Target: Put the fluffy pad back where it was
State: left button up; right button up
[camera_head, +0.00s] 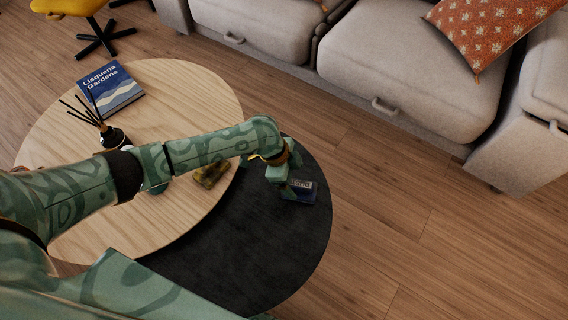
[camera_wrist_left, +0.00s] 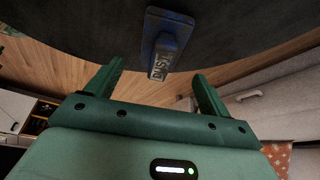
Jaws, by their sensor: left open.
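The fluffy pad appears to be the small dark blue block with a grey grip lettered "DUST" (camera_wrist_left: 165,42). In the head view this pad (camera_head: 307,192) lies on the black round table (camera_head: 265,245), near its right edge. My left gripper (camera_head: 287,187) is just left of the pad, covering part of it. In the left wrist view the gripper (camera_wrist_left: 158,72) is open, with the pad's lettered grip between and slightly past its fingertips. Nothing shows as held. My right gripper is not in view.
A pale wooden table (camera_head: 60,125) overlaps the black one and holds a blue book (camera_head: 110,88), a dark reed diffuser (camera_head: 112,137), and an olive object (camera_head: 210,174) beside my left arm. A grey sofa (camera_head: 400,70) stands behind. The floor at right is clear.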

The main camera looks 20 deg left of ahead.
pick_arm(q)
jog(key=p+v, duration=0.2)
jog(key=v, duration=0.3)
jog(key=shift+a+r, duration=0.1)
jog(key=shift+r, duration=0.15)
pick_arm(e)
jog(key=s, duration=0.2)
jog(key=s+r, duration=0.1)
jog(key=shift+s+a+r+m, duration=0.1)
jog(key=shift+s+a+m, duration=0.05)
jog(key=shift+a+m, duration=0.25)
pick_arm(q)
jog(key=shift+f, duration=0.1)
